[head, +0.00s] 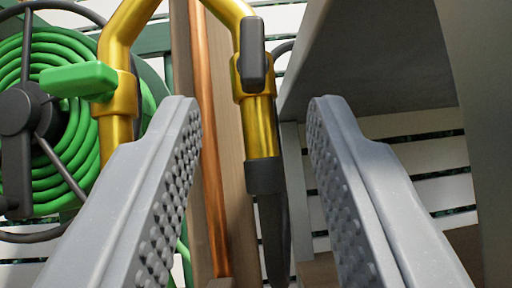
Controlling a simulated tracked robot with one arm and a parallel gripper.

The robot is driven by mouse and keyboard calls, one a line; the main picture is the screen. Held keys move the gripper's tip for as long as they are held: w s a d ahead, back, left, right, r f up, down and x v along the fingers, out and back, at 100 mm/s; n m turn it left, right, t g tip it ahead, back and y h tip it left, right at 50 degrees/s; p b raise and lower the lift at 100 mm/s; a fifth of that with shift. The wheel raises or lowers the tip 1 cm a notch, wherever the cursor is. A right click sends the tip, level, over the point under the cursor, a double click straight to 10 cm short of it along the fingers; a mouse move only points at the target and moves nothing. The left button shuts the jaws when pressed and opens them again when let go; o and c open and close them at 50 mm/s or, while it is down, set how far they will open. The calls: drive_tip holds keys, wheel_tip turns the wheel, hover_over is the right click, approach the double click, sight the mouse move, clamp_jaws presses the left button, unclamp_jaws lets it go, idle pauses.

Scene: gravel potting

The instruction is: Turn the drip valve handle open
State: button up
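A brass pipe forks into two branches. The right branch (262,128) carries a dark grey lever handle (253,55) that points along the pipe, and a black outlet hose (272,225) hangs below it. The left branch (116,140) carries a green lever handle (78,81) that sticks out sideways to the left. No label shows which one is the drip valve; the thin black hose is under the dark handle. My gripper (255,105) is open and empty. The right branch appears between its fingers, with the dark handle above fingertip height in the picture.
A wooden post (228,140) with a copper pipe (211,150) stands behind the valves. A green hose reel (55,120) is at the left. A grey panel (370,60) overhangs at the upper right. White slats (430,190) form the background.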

drive_tip(key=b+v, duration=0.2)
drive_tip(key=v, duration=0.5)
drive_tip(key=shift+f, duration=0.25)
drive_tip(key=shift+s, duration=0.15)
drive_tip(key=shift+r, duration=0.1)
idle(0.4)
